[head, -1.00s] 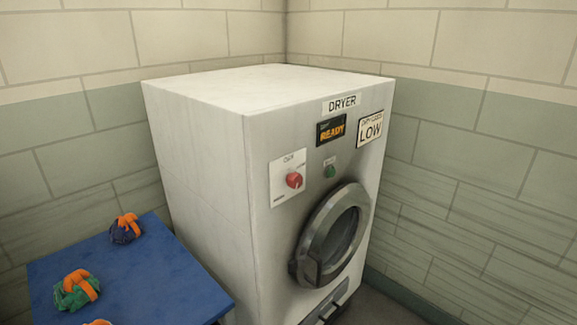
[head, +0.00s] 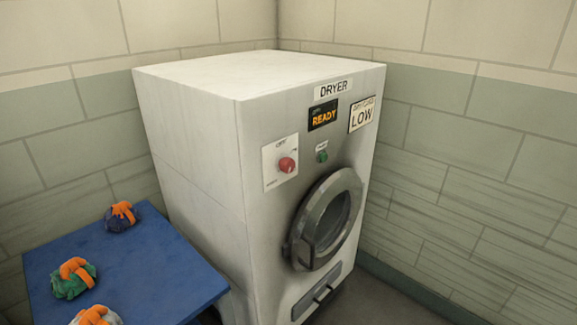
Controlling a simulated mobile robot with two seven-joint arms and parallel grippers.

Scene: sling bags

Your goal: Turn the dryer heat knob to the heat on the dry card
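The white dryer (head: 190,150) stands in the corner, with a "DRYER" label at the top of its front. The red heat knob (head: 287,165) sits on a white plate (head: 270,180) on the front's left side. The plate's markings and the knob's exact setting are too small to read. The dry card (head: 362,115) at the upper right of the front reads "LOW". A dark display (head: 323,115) reads "READY" in orange. Neither of my grippers is in view.
A green button (head: 322,156) sits right of the knob, above the round, shut door (head: 328,220). A blue table (head: 150,260) stands left of the dryer and bears three bundles with orange straps: dark blue (head: 122,217), green (head: 72,280) and whitish (head: 96,316).

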